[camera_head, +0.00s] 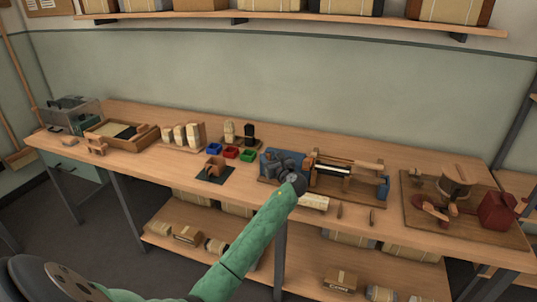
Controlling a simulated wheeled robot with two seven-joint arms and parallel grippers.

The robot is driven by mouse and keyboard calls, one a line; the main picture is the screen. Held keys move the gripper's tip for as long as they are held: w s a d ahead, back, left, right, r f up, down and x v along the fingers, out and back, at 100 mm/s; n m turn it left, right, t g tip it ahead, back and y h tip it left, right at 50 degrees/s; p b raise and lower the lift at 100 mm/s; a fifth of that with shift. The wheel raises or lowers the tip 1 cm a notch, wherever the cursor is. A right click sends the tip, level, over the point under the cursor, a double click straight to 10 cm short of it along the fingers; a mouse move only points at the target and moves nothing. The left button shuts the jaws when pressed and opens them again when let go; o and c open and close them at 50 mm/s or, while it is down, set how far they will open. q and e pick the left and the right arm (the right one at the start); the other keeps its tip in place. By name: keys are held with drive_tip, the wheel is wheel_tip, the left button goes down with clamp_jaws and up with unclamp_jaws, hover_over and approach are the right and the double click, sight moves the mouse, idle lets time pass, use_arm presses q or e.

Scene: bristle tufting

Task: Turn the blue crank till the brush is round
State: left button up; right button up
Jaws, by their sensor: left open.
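A wooden winding device (343,181) stands toward the front of the bench, right of centre. A pale and dark rod-like piece lies along it, perhaps the brush; whether it is round is too small to tell. A small blue part (384,187), possibly the crank, is at its right end. A blue-based machine (268,163) with grey parts stands at its left. My left gripper (293,180) is at the front of this blue-based machine, open, its fingers mostly hidden by the wrist. I cannot tell whether it touches anything. My right gripper is out of view.
A wooden board (415,217) with a pot and a red can is at the right. The wooden bench (330,142) is clear along its back.

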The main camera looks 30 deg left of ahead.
use_arm(q)
drive_tip(key=shift+x, duration=0.75)
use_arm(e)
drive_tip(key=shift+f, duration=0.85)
use_arm(q)
drive_tip(key=shift+c, duration=0.2)
clamp_jaws()
drive_tip(key=shift+d, duration=0.1)
